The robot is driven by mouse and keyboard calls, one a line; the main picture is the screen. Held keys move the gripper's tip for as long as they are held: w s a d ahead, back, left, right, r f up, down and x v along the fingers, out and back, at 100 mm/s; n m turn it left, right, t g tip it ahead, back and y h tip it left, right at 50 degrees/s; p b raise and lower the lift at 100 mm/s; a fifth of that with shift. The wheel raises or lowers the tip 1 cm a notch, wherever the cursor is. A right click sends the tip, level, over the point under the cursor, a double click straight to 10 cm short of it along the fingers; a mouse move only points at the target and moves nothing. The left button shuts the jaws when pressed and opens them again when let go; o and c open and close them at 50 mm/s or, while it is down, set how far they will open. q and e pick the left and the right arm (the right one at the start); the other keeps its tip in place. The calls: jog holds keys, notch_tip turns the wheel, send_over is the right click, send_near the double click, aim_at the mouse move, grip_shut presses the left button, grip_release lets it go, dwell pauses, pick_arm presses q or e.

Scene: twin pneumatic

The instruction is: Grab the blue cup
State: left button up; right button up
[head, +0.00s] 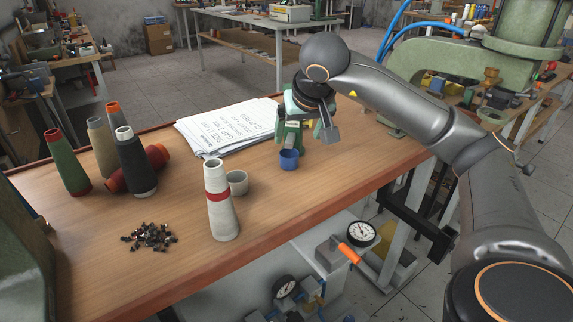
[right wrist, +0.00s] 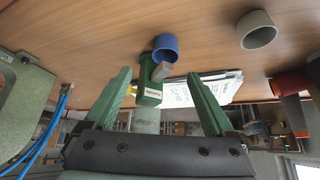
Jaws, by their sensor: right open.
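The blue cup (head: 289,159) stands upright on the wooden workbench, just below my right gripper (head: 294,134) in the head view. The cup also shows in the right wrist view (right wrist: 165,46), ahead of the gap between the two green fingers. My right gripper is open, its fingers wide apart, and nothing is held. A green object with a white label and a grey block (right wrist: 151,92) appears close to the cup, between the fingers in that view; it partly overlaps the cup's edge. My left gripper is not in view.
A grey cup (head: 238,183) and a white cone with a red band (head: 221,205) stand left of the blue cup. Paper sheets (head: 225,128) lie behind. Several thread cones (head: 135,165) and a pile of small dark parts (head: 149,237) are farther left. The bench's front right is clear.

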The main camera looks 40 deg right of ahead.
aim_at(289, 153)
jog(key=x, duration=0.4)
jog(key=shift+w+f+b, duration=0.1)
jog(key=shift+f+b, duration=0.1)
jog(key=shift+b, duration=0.1)
jog(key=x, duration=0.5)
jog(key=shift+w+a+f+b, duration=0.1)
jog(key=shift+a+f+b, duration=0.05)
jog(key=shift+a+b, duration=0.25)
grip_shut()
